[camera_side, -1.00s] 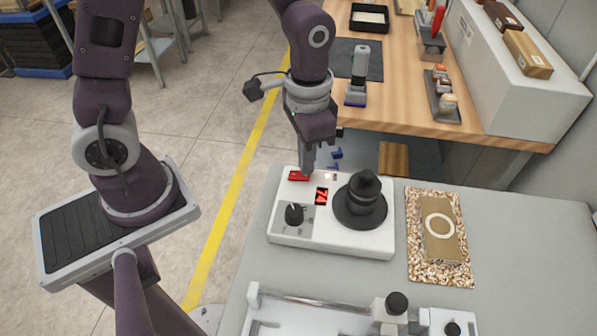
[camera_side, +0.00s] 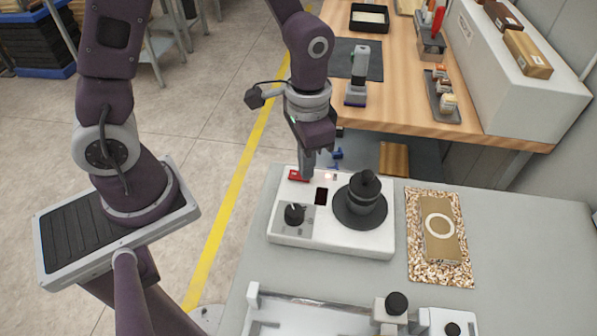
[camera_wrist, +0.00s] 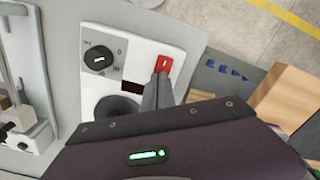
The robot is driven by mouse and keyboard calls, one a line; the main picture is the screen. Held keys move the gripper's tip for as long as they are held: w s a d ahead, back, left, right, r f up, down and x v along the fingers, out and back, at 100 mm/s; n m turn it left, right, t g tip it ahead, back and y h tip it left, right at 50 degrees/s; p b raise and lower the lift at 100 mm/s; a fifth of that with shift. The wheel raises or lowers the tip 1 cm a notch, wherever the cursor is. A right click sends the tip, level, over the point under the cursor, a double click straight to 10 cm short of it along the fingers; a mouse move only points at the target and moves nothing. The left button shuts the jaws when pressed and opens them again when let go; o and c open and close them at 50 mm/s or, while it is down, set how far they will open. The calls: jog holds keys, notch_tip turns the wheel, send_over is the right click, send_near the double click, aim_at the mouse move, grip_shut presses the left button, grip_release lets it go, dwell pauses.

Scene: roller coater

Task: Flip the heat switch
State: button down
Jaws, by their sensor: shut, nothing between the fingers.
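The white hotplate unit (camera_side: 290,246) stands on the grey table. Its red switch (camera_side: 298,175) is at the back left corner of the unit; it also shows in the wrist view (camera_wrist: 164,64). My gripper (camera_side: 305,178) is shut and empty, with its fingertips down at the red switch, touching or almost touching it. In the wrist view the fingers (camera_wrist: 158,82) reach the near edge of the switch. The small display (camera_side: 321,196) beside the switch is dark. A black knob (camera_side: 294,214) is at the front left of the unit.
A granular mat (camera_side: 460,265) with a tan block (camera_side: 440,240) lies to the right. A coater frame (camera_side: 310,300) is in front.

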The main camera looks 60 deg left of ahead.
notch_tip(320, 180, up, 7)
dwell(0.6)
jog(key=s+a+r+n+t, duration=0.1)
jog(key=s+a+r+t, duration=0.1)
jog(key=s+r, duration=0.3)
jog(key=s+a+r+n+t, duration=0.2)
jog(key=s+r+t, duration=0.1)
jog(key=s+r, duration=0.3)
jog(key=shift+s+a+r+t, duration=0.25)
jog(key=shift+s+a+t, duration=0.1)
jog(key=shift+s, duration=0.55)
